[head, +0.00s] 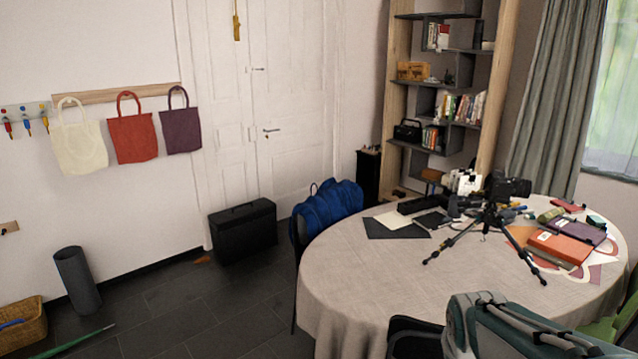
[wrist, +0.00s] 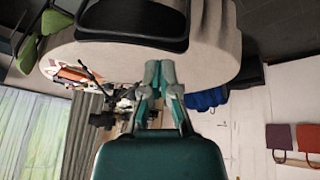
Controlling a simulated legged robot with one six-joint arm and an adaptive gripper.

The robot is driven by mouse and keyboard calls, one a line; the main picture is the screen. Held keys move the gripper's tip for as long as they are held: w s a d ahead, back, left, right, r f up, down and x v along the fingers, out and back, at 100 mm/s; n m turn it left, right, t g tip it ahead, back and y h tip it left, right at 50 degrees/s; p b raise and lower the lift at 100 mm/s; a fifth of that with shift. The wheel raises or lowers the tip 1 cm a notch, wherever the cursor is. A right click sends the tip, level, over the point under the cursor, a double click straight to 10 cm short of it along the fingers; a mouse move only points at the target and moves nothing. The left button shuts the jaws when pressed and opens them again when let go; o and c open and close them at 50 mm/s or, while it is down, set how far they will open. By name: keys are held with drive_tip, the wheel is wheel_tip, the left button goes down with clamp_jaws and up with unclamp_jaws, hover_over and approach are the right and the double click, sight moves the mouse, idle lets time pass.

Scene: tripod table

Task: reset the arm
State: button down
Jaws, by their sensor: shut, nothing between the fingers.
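My gripper (wrist: 159,70) shows in the wrist view, teal and grey, with its two fingertips together and nothing between them. The wrist view is turned over, with the table (wrist: 215,55) at the top and the window below. In the head view, teal and grey parts of my arm show at the bottom right, in front of the near edge of the round, cloth-covered table (head: 350,280). I cannot make out the fingertips in the head view. No object is in my gripper.
A camera on a tripod (head: 488,215) stands on the table among folders and papers. A dark chair (head: 415,335) and a green chair (head: 600,330) are at its near side.

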drive_tip(key=s+a+r+y, duration=0.1)
drive_tip(key=s+a+r, duration=0.2)
drive_tip(key=s, duration=0.4)
drive_tip(key=s+a+r+n+y, duration=0.1)
drive_tip(key=s+a+r, duration=0.2)
drive_tip(key=s+a, duration=0.2)
drive_tip(key=shift+s+t, duration=0.4)
drive_tip(key=shift+s, duration=0.7)
